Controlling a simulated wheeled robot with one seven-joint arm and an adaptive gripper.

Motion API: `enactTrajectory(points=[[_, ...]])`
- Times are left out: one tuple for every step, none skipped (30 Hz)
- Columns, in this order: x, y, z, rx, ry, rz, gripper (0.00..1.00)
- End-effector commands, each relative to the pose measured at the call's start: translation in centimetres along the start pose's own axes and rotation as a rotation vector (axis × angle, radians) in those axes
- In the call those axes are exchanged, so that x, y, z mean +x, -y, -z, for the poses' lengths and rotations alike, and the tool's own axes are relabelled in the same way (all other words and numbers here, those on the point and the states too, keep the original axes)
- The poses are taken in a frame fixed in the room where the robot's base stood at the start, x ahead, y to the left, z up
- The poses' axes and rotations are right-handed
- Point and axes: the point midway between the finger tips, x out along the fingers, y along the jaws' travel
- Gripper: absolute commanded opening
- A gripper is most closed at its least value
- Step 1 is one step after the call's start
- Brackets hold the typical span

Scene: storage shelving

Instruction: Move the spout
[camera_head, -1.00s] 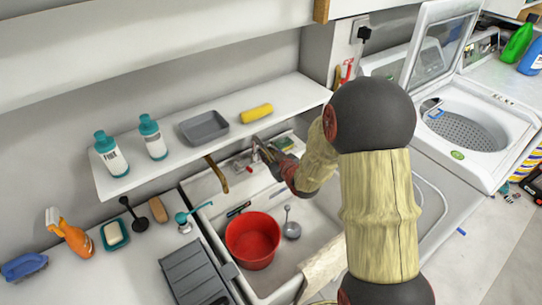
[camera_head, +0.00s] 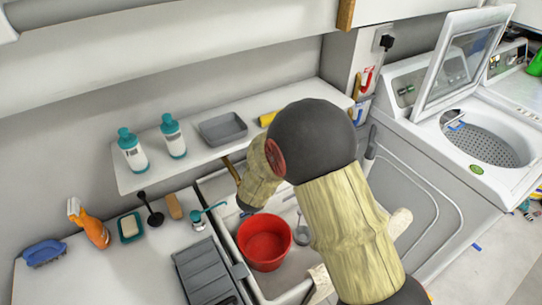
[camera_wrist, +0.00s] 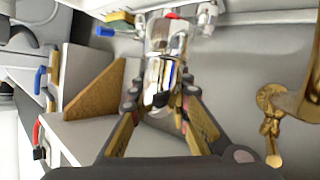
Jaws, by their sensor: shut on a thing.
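The chrome spout (camera_wrist: 160,72) shows in the middle of the wrist view, close to the wall fittings. My gripper (camera_wrist: 161,95) has one finger on each side of it and is shut on it. In the head view my arm covers both the gripper and the spout. The sink (camera_head: 222,190) lies beneath, partly hidden by the arm.
A shelf (camera_head: 190,172) above the sink holds two bottles, a grey tray (camera_head: 222,128) and a yellow item. A red bucket (camera_head: 264,243) stands in the sink. A wooden bracket (camera_wrist: 95,88) and a brass-coloured piece (camera_wrist: 295,105) flank my gripper.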

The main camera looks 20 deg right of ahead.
Motion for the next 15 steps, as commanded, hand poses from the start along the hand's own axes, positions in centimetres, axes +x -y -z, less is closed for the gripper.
enactTrajectory(points=[[-0.14,0.35,0.30,0.004,0.003,-0.010,0.00],[-0.13,0.43,0.33,0.008,0.003,-0.018,0.00],[-0.09,0.52,0.34,0.012,0.005,-0.027,0.00],[-0.08,0.60,0.32,0.014,0.007,-0.033,0.00],[-0.07,0.67,0.33,0.016,0.008,-0.038,0.00],[-0.07,0.74,0.32,0.019,0.009,-0.044,0.00],[-0.07,0.80,0.32,0.020,0.010,-0.048,0.00],[-0.06,0.85,0.33,0.022,0.010,-0.051,0.00],[-0.04,0.89,0.33,0.024,0.010,-0.055,0.00],[-0.02,0.91,0.33,0.025,0.011,-0.058,0.00],[-0.01,0.92,0.32,0.026,0.011,-0.060,0.00],[0.01,0.93,0.31,0.027,0.011,-0.062,0.00],[0.02,0.94,0.31,0.027,0.011,-0.063,0.00],[0.02,0.94,0.31,0.028,0.011,-0.064,0.00],[0.03,0.94,0.31,0.028,0.011,-0.064,0.00]])
